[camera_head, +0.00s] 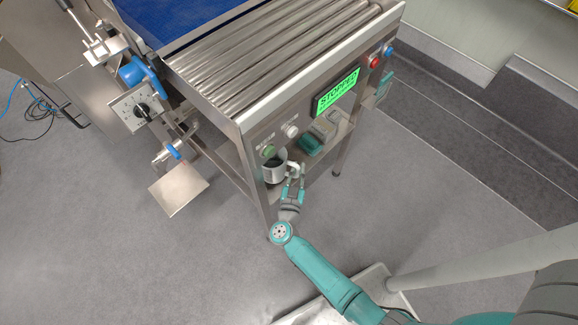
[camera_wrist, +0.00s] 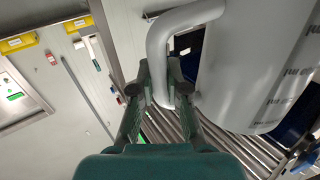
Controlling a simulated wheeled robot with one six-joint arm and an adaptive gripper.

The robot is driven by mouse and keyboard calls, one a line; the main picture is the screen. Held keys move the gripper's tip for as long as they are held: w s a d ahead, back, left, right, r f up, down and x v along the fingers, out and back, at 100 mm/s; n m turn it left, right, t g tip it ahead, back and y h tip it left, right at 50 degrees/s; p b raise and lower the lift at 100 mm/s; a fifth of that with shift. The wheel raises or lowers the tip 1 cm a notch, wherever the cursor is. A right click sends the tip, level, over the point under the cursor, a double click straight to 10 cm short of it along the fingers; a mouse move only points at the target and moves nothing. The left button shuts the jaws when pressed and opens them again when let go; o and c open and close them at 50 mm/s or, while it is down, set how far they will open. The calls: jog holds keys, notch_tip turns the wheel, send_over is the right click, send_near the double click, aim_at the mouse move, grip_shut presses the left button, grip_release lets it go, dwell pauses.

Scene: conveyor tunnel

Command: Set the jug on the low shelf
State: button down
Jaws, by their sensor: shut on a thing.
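The jug (camera_head: 273,171) is a small pale grey cylinder with a dark inside, at the front left of the conveyor frame below the control buttons. In the wrist view the jug (camera_wrist: 255,70) is large and close, with "ml" markings on its side. My gripper (camera_head: 295,172) reaches in from the front, and its fingers (camera_wrist: 160,100) are shut on the jug's handle (camera_wrist: 158,48). The low shelf (camera_head: 232,153) lies under the rollers, partly hidden by the frame. I cannot tell whether the jug's base touches it.
A green item (camera_head: 311,144) and a grey item (camera_head: 338,117) sit under the conveyor, right of the jug. A frame leg (camera_head: 254,195) stands close to the jug's left. The roller bed (camera_head: 270,55) is above, beside a lit "STOPPED" display (camera_head: 337,91). Open floor lies in front.

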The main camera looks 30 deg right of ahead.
aim_at(290, 163)
jog(key=w, duration=0.1)
jog(key=w+a, duration=0.1)
jog(key=w, duration=0.1)
jog(key=shift+w+r, duration=0.1)
jog(key=shift+w, duration=0.1)
jog(key=shift+w+a+f, duration=0.1)
jog(key=shift+w+f, duration=0.05)
jog(key=shift+f, duration=0.75)
jog(key=shift+w+a+f, duration=0.1)
jog(key=shift+w+f, duration=0.05)
jog(key=shift+f, duration=0.9)
jog(key=c, duration=1.2)
grip_release()
jog(key=shift+o, duration=0.2)
jog(key=shift+r, duration=0.1)
jog(key=v, duration=1.2)
jog(key=shift+s+d+r, duration=0.1)
jog(key=shift+s+d, duration=0.05)
jog(key=shift+d, duration=0.05)
